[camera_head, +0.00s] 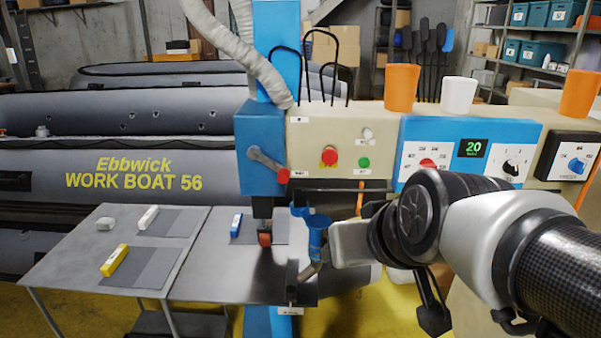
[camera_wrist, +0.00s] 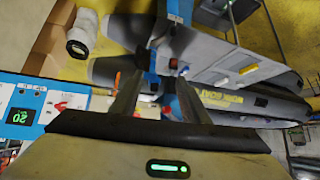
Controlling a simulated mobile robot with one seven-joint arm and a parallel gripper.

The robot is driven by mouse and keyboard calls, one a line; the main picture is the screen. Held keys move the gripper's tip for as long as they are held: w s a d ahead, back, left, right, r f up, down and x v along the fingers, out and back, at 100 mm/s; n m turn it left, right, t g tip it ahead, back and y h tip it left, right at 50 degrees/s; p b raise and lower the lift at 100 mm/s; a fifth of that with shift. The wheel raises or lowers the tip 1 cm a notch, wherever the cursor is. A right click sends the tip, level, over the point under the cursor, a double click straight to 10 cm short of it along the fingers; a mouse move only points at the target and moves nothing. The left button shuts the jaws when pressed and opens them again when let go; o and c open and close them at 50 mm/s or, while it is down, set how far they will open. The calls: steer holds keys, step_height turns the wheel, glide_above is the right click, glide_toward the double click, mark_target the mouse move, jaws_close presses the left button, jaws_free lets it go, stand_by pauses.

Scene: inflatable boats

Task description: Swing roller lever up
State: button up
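A grey lever with a red knob (camera_head: 268,163) is on the side of the blue machine head (camera_head: 255,125). It slopes down to the right, its knob at the lower end. I take it for the roller lever; its label is too small to read. Below the head, a red roller (camera_head: 265,240) hangs over the metal table, and seems to show in the wrist view (camera_wrist: 173,63).
A beige panel (camera_head: 310,135) with red and green buttons and a blue panel (camera_head: 415,130) reading 20 stand behind my arm. Orange and white cups stand on top. Fabric pieces with yellow, white and blue blocks lie on the tables (camera_head: 85,245). Grey boats are behind.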

steer(key=w+a+f+n+t+y+b, duration=0.1)
steer(key=w+a+n+t+y+b, duration=0.15)
steer(key=w+a, duration=0.55)
steer(key=m+t+h+b, duration=0.2)
steer(key=t+h+b, duration=0.3)
steer(key=t+b, duration=0.15)
glide_toward(283, 179)
steer(key=w, duration=1.1)
steer(key=shift+d+f, duration=0.1)
steer(key=shift+f, duration=0.1)
jaws_close()
